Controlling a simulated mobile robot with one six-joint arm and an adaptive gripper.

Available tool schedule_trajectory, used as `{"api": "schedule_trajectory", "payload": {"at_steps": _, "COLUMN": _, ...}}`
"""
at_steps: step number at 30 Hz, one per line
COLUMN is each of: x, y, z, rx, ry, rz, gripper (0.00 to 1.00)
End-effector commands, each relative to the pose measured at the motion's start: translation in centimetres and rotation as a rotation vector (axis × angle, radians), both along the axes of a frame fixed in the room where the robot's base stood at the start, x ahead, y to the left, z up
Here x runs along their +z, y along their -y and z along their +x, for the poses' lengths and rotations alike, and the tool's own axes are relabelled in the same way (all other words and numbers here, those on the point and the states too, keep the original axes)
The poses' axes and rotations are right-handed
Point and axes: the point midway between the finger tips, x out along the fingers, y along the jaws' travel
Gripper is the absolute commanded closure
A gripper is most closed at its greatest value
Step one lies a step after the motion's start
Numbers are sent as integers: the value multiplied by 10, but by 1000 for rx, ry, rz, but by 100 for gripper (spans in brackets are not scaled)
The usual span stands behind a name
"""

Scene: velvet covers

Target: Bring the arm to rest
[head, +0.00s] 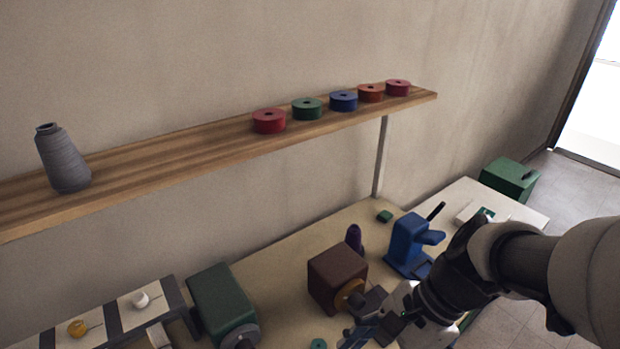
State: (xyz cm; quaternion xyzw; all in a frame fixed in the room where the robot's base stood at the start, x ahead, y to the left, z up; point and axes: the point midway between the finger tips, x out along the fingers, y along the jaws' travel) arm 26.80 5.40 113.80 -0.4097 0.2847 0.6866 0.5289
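My arm (505,262) reaches in from the right edge over the workbench. My gripper (368,325) is at the bottom, right of centre, low over the bench and in front of a brown box-shaped machine (336,272). Its fingers are small and dark at this angle. I cannot tell whether they are open or shut, or whether anything is between them. A blue upright device (408,245) stands behind the gripper, close to my arm in the picture.
A wooden shelf (180,155) above the bench holds a grey cone (63,160) and several coloured rolls. A green machine (222,302) and a compartmented tray (108,310) stand at lower left. A green box (509,178) stands at far right. Open floor (580,185) lies beyond.

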Motion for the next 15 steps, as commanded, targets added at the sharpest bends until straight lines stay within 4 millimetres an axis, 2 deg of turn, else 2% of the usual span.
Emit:
{"api": "schedule_trajectory", "payload": {"at_steps": 3, "x": 18, "y": 12, "z": -15, "rx": 323, "ry": 255, "rz": -157, "gripper": 44}}
{"api": "schedule_trajectory", "payload": {"at_steps": 9, "x": 46, "y": 37, "z": -26, "rx": 826, "ry": 588, "rz": -423, "gripper": 44}}
{"api": "schedule_trajectory", "payload": {"at_steps": 15, "x": 66, "y": 51, "z": -28, "rx": 1113, "ry": 745, "rz": -599, "gripper": 44}}
